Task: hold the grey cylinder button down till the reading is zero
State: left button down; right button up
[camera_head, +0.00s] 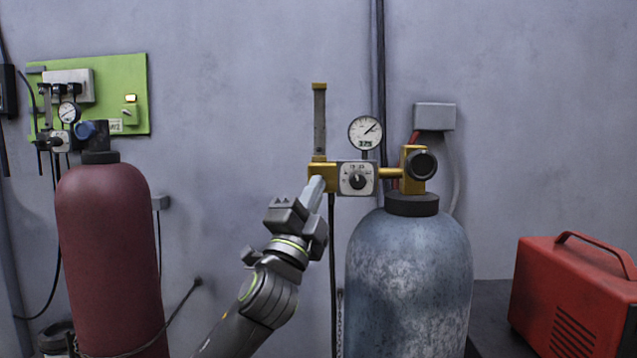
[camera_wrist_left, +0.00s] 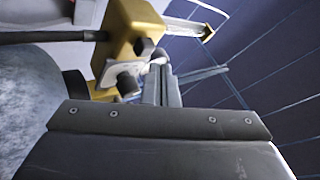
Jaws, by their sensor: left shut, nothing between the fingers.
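The grey cylinder (camera_head: 410,275) stands upright right of centre, with a brass regulator (camera_head: 323,170) on top. A round gauge (camera_head: 365,132) on it has its needle pointing up and right, and a small number window too small to read surely. A white plate with a black knob (camera_head: 357,180) sits below the gauge. My left gripper (camera_head: 316,184) is shut and empty, its fingertips at the brass block left of the plate. In the left wrist view the fingertips (camera_wrist_left: 161,75) reach the block beside the knob (camera_wrist_left: 128,83). The button is not clearly visible; contact cannot be told. My right gripper is not in view.
A dark red cylinder (camera_head: 110,250) stands at the left before a green panel (camera_head: 110,80) with its own gauge. A clear flow tube (camera_head: 319,120) rises from the regulator. A red box with a handle (camera_head: 575,300) is at the right. Hoses hang along the grey wall.

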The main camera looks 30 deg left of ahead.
pick_arm(q)
jog(key=shift+w+a, duration=0.2)
jog(key=shift+w, duration=0.15)
jog(key=shift+w+a, duration=0.25)
jog(key=shift+w, duration=0.15)
dwell(0.8)
jog(key=shift+s, duration=0.1)
dwell(1.3)
jog(key=shift+s+d, duration=0.45)
jog(key=shift+s, duration=0.2)
jog(key=s+d, duration=0.1)
jog(key=s+p, duration=0.1)
jog(key=s+d+p, duration=0.1)
jog(key=s, duration=0.1)
jog(key=shift+s+d, duration=0.1)
jog(key=shift+d, duration=0.2)
dwell(0.4)
